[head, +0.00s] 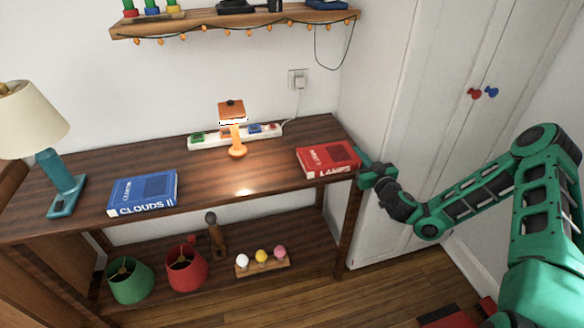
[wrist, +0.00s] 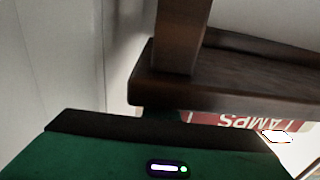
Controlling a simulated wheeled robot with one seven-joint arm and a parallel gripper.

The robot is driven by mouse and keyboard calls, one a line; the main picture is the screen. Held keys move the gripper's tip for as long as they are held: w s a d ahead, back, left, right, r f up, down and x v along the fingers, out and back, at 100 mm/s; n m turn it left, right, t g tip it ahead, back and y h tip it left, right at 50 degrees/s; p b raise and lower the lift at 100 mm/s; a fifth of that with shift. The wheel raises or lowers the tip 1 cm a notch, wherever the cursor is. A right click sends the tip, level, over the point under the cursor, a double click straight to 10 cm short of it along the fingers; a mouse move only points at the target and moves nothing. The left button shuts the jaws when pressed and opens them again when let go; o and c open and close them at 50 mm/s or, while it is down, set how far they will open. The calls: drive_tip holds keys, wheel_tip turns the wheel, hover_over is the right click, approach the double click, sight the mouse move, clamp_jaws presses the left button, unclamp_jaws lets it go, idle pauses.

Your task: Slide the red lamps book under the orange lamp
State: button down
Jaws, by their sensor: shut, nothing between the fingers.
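The red lamps book (head: 328,161) lies flat near the right end of the wooden desk top, its LAMPS spine facing the front edge. In the wrist view, part of its red spine (wrist: 232,120) shows with upside-down lettering. The orange lamp (head: 234,128) stands lit on the desk, left of the book, with a clear gap between them. My gripper (head: 365,168) is shut and empty at the desk's right end, beside the book's right side. I cannot tell whether it touches the book. In the wrist view, its fingertips are not clearly seen.
A power strip (head: 208,139) runs behind the orange lamp. The desk top between orange lamp and red book is bare. White cabinet doors (head: 430,90) stand to the right.

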sight(292, 170)
drive_tip(key=shift+s+a, duration=1.2)
drive_tip(key=shift+a, duration=2.6)
drive_tip(key=shift+s+a, duration=1.25)
drive_tip(key=shift+a, duration=2.55)
drive_tip(key=shift+s+a, duration=1.2)
drive_tip(key=shift+a, duration=2.6)
drive_tip(key=shift+f, duration=0.1)
